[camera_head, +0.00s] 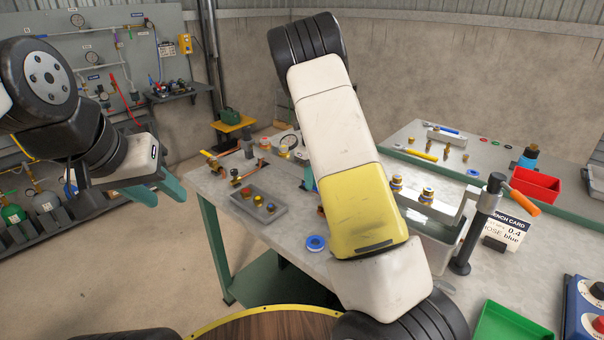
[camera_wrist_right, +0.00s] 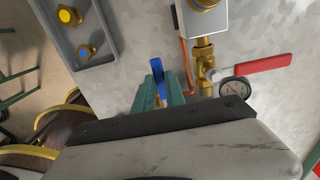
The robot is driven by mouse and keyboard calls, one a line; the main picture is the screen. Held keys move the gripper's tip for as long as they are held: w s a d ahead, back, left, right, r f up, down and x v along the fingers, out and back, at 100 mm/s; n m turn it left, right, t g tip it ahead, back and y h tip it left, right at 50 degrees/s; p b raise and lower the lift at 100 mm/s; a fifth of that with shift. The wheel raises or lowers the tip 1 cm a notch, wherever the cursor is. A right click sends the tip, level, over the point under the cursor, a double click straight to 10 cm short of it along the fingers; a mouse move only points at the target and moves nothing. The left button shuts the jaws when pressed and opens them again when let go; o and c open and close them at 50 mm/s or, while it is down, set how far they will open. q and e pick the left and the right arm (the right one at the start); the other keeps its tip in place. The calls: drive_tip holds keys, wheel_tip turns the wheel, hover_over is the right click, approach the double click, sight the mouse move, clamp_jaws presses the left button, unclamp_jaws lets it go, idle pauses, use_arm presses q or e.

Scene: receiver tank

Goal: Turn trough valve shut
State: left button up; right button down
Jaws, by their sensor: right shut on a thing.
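In the right wrist view, my right gripper (camera_wrist_right: 161,92) has its teal fingers shut on a blue handle (camera_wrist_right: 157,69), which sticks up between them. The valve body under the handle is hidden by the fingers. To its right stands a brass valve fitting (camera_wrist_right: 206,62) with a red lever (camera_wrist_right: 262,67) pointing right and a round gauge (camera_wrist_right: 235,90). In the head view, my right arm covers this part of the bench, and the right fingers are mostly hidden behind it. My left gripper (camera_head: 157,192) is open and empty, off the bench's left side.
A grey tray (camera_wrist_right: 82,66) with brass fittings lies left of the right gripper. Floor is clear below the left gripper.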

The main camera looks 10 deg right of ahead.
drive_tip(key=c, duration=1.4)
unclamp_jaws()
wheel_tip(320, 180, up, 7)
drive_tip(key=shift+r, duration=0.45)
